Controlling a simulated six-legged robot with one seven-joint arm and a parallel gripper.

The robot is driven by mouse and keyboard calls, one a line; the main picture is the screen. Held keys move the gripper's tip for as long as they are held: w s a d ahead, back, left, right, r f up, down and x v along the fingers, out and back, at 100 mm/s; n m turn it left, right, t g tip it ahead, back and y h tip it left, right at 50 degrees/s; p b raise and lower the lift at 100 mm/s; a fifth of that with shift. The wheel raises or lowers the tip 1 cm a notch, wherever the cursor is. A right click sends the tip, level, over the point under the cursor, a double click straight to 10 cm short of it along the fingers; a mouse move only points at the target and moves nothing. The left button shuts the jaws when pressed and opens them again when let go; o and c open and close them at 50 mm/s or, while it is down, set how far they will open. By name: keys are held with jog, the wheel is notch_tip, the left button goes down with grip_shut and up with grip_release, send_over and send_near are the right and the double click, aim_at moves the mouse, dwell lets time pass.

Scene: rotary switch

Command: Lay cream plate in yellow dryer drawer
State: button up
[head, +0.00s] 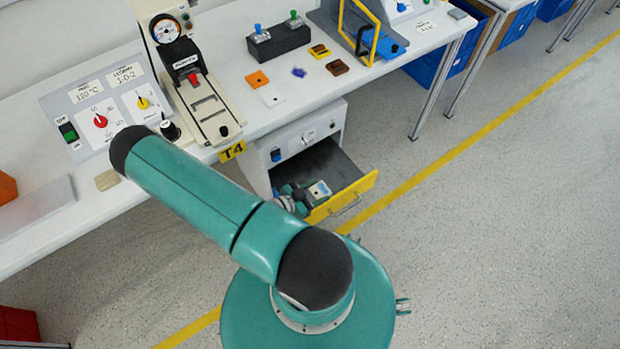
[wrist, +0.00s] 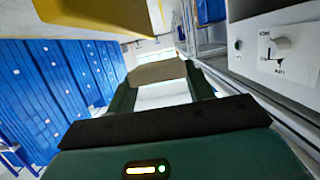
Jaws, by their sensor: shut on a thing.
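The cream plate (wrist: 157,72) is between the two green fingers of my gripper (wrist: 160,84) in the wrist view, and the fingers are shut on it. In the head view my gripper (head: 303,194) is at the open drawer, close behind its yellow front (head: 345,201). The plate cannot be made out clearly there. The dark drawer interior (head: 328,163) is partly hidden by my arm and gripper. The yellow front also shows at the top of the wrist view (wrist: 100,14). I cannot tell whether the plate touches the drawer floor.
The dryer's white panel with a knob (wrist: 281,47) is at the right of the wrist view. The white bench (head: 225,80) above carries a press (head: 200,95), a switch panel (head: 105,115) and several small coloured plates. Blue bins (head: 430,70) stand under the bench; the floor at right is clear.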

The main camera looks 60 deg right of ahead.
jog(key=w+d+f, duration=0.4)
jog(key=d+f, duration=0.1)
jog(key=w+d+f, duration=0.2)
jog(key=d+f, duration=0.1)
jog(key=shift+w+d+f, duration=0.1)
jog(key=shift+w, duration=0.05)
jog(key=shift+w+d+f, duration=0.1)
jog(key=shift+w+f, duration=0.05)
jog(key=shift+f, duration=1.55)
jog(key=shift+f, duration=0.6)
jog(key=o, duration=1)
jog(key=shift+c, duration=0.2)
